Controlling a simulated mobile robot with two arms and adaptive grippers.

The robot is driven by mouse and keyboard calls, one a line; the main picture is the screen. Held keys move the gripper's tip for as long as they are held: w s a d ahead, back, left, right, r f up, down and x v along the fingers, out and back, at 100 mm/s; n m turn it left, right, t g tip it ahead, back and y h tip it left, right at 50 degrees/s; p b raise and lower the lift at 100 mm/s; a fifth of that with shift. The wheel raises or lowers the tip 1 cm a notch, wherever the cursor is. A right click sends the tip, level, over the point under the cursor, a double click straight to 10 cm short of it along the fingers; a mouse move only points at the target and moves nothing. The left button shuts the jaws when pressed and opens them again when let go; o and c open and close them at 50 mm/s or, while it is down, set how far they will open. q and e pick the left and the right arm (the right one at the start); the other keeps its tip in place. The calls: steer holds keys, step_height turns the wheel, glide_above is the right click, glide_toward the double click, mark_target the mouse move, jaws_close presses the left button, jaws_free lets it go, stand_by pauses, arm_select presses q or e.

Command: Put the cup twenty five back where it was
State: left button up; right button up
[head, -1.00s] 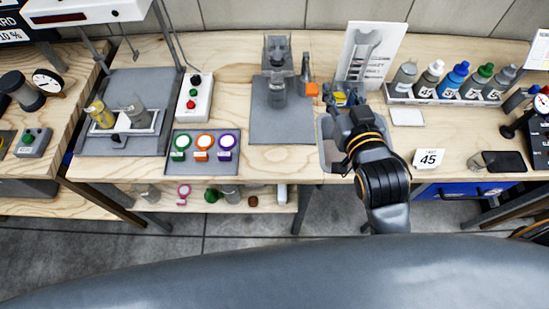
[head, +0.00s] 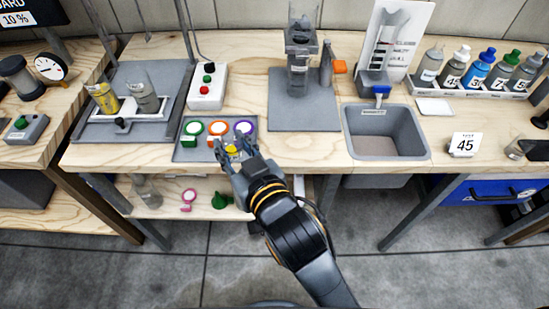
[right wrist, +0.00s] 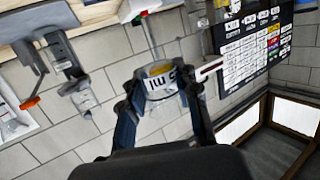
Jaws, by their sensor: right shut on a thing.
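My right gripper (head: 235,148) is shut on a small cup with something yellow at its top (head: 232,152). In the right wrist view the cup (right wrist: 160,84) shows a white label with black marks, only partly readable, between the fingers (right wrist: 158,92). My left gripper is not in view.
A grey sink (head: 414,131) is at the right, with a "45" card (head: 465,145) beyond it. A stand (head: 299,68) is on a grey plate behind. Labelled bottles stand back right.

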steer(key=shift+w+d+f, duration=0.35)
steer(key=shift+w, duration=0.2)
steer(key=shift+w+d+f, duration=0.3)
steer(key=shift+w, duration=0.2)
glide_above(275, 150)
steer(key=f, duration=0.7)
steer(key=shift+s+a+f, duration=0.25)
steer(key=shift+s+f, duration=0.05)
steer(key=shift+w+d+f, duration=0.1)
steer(key=shift+w+f, duration=0.05)
steer(key=shift+f, duration=0.05)
steer(key=f, duration=0.3)
steer(key=shift+w+d+f+b, duration=0.15)
steer(key=shift+w+d+b, duration=0.1)
steer(key=shift+b, duration=0.1)
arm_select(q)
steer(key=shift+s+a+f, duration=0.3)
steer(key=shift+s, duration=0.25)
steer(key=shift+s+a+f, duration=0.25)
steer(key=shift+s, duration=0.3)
arm_select(e)
steer(key=shift+f, duration=0.25)
steer(key=shift+f, duration=0.15)
steer(key=o, duration=1.1)
